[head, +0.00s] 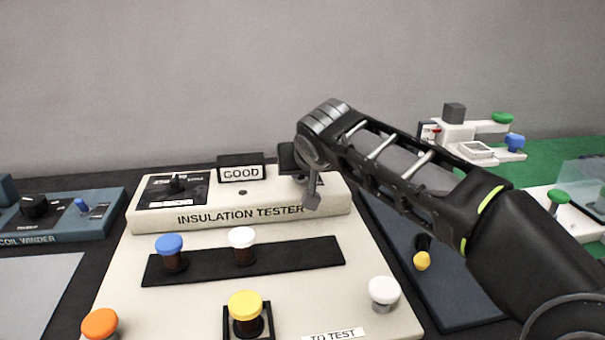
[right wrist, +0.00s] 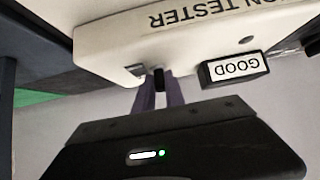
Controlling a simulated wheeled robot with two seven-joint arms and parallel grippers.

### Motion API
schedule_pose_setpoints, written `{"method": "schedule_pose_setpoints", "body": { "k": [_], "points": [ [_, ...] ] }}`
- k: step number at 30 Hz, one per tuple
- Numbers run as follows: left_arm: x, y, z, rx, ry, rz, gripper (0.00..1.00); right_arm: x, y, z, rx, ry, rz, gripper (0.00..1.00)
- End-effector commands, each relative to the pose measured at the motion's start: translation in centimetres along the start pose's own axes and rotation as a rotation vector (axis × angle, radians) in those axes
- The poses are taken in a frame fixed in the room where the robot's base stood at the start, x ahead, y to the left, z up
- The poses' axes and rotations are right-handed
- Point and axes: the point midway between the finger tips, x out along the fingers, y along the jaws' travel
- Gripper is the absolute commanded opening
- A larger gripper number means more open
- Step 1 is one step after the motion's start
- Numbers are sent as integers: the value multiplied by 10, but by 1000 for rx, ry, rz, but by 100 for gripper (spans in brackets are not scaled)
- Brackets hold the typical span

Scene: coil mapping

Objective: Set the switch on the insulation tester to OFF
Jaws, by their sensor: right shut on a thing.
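The cream insulation tester (head: 160,222) stands in the middle of the head view, with its printed name on the front edge. It also shows upside down in the right wrist view (right wrist: 110,48). My right gripper (head: 311,198) is at the right part of its top panel. In the right wrist view, the gripper's fingers (right wrist: 158,95) are closed around a small black switch handle (right wrist: 158,76) at the panel. In the head view, the gripper and arm hide the switch, so its setting and labels cannot be read. My left gripper is not in view.
Coloured posts, such as the white post (head: 242,238), stand in front. A blue coil winder (head: 60,225) is at left. A white fixture (head: 478,140) is at back right.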

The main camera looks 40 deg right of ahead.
Motion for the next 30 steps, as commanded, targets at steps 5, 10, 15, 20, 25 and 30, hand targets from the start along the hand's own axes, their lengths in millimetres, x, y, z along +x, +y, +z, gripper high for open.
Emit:
{"method": "schedule_pose_setpoints", "body": {
  "k": [5,10,15,20,25,30],
  "points": [
    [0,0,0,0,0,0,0,0,0,0,0,0,-1,19],
    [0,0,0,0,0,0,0,0,0,0,0,0,0,32],
    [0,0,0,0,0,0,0,0,0,0,0,-1,0,36],
    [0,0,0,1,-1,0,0,-1,0,0,0,-1,0,36],
    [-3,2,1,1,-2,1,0,-16,0,-1,1,1,0,36],
    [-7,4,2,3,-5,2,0,-44,0,-2,1,3,0,36]
  ]
}}
